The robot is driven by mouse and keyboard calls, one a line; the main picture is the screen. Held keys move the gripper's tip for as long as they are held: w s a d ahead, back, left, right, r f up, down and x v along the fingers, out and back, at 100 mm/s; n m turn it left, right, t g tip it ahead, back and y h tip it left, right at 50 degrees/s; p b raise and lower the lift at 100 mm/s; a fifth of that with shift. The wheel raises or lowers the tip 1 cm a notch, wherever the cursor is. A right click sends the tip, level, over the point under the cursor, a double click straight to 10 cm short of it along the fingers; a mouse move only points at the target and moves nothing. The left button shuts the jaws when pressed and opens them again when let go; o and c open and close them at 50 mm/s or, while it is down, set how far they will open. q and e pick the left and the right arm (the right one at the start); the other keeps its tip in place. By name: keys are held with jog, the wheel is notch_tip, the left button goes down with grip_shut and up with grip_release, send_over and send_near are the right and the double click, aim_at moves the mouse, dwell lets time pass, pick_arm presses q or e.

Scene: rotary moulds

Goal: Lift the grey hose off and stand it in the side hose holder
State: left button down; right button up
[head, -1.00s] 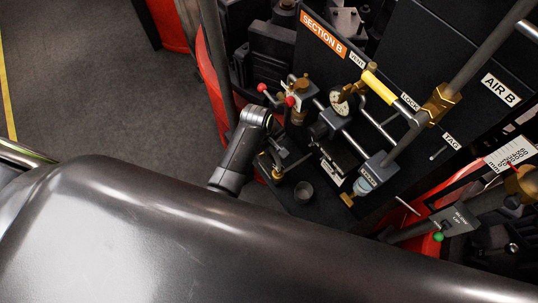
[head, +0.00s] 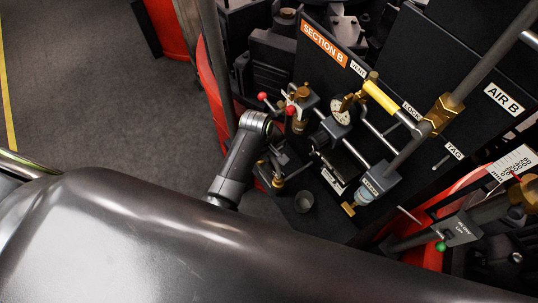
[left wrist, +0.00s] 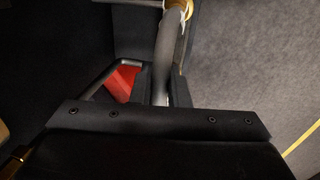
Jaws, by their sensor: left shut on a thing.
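My left gripper (head: 283,157) is at the end of the dark arm coming in from the left, beside the valves and gauge; its fingers are small and partly hidden there. In the left wrist view, the grey hose (left wrist: 170,60) runs up between the two dark fingers (left wrist: 162,88), which are shut on it. A brass-coloured end (left wrist: 180,6) shows at the hose's top; its lower part is hidden by the gripper. A round dark cup (head: 303,202) sits below the gripper in the head view; I cannot tell whether it is the side hose holder. My right gripper is not in view.
A dark panel labelled SECTION B (head: 323,42) stands behind. Open grey floor (head: 100,95) lies to the left.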

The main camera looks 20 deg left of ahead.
pick_arm(q)
notch_tip(320, 180, up, 2)
jog(key=shift+w+r+b, duration=0.1)
jog(key=shift+b, duration=0.25)
jog(key=s+a+r+b, duration=0.1)
jog(key=s+a+b, duration=0.1)
jog(key=s+a, duration=0.9)
jog(key=s, duration=0.3)
jog(key=shift+s+b, duration=0.2)
jog(key=shift+b, duration=0.1)
